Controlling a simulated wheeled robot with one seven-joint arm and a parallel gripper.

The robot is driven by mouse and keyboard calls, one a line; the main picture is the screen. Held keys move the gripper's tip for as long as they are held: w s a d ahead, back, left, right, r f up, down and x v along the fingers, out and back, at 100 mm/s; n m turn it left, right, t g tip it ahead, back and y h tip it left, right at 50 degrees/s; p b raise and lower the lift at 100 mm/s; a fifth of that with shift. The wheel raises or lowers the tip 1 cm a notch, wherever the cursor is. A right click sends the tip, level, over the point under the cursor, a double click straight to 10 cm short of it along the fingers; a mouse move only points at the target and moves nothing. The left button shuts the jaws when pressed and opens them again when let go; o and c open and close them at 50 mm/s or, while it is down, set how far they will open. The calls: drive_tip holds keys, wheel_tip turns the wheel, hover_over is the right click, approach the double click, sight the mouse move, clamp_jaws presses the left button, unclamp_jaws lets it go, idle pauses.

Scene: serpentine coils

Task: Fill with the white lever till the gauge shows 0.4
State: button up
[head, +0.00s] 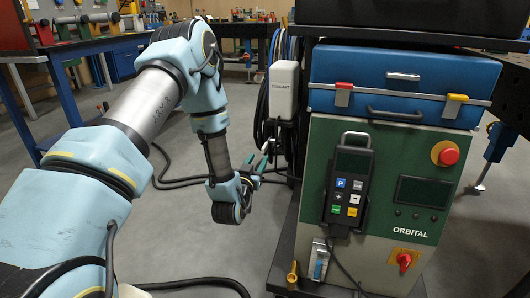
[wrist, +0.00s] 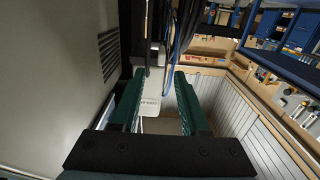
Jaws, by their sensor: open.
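A white box (head: 284,90) with dark lettering that looks like "COOLANT" hangs at the left side of the green machine, in front of dark hoses. A small pale piece (head: 267,145) shows below it, close to my fingers; I cannot tell whether it is the white lever. I cannot make out a gauge. My gripper (head: 257,161) is open, with green fingers, low beside the machine and below the box. In the wrist view the fingers of my gripper (wrist: 160,76) are spread, with the lettered white box (wrist: 152,104) showing between them; contact is not visible.
The green ORBITAL machine (head: 432,146) stands at right with a black handheld panel (head: 350,172) and a blue case (head: 340,68) on top. Black and blue hoses (wrist: 186,30) hang near the gripper. Cables (head: 180,182) lie on the floor. A workbench (head: 62,85) stands back left.

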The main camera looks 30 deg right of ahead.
sight(263, 150)
drive_tip(key=x, duration=0.9)
drive_tip(key=shift+w+b, duration=0.15)
drive_tip(key=shift+b, duration=0.2)
clamp_jaws()
drive_tip(key=shift+r, duration=0.1)
idle(0.8)
